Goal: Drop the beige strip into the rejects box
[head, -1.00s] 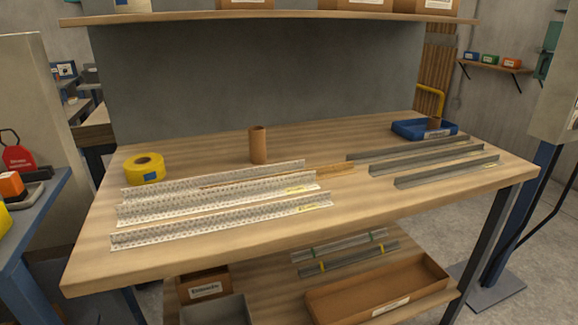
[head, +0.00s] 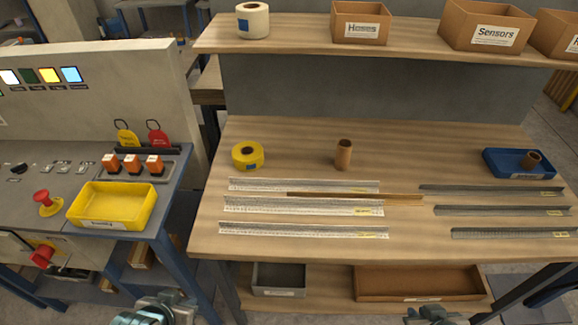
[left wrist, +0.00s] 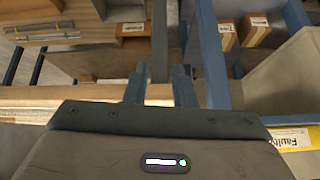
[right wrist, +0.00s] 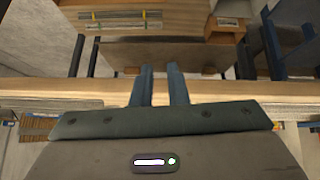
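A thin tan-brown strip (head: 355,197), the closest match to the beige strip, lies on the workbench between the white perforated strips, partly over one. No box reads as rejects; a yellow tray (head: 112,206) stands on the control cabinet at the left, and its label in the left wrist view (left wrist: 292,138) starts with "Faulty". A blue tray (head: 515,163) at the back right holds a brown tube. My left gripper (left wrist: 158,76) is open and empty, low in front of the cabinet and bench. My right gripper (right wrist: 160,74) is open and empty, low in front of the bench.
White perforated strips (head: 300,232) and grey strips (head: 490,210) lie on the bench (head: 285,150). A yellow tape roll (head: 248,155) and an upright brown tube (head: 343,154) stand behind them. Buttons and a red knob (head: 46,203) are beside the yellow tray.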

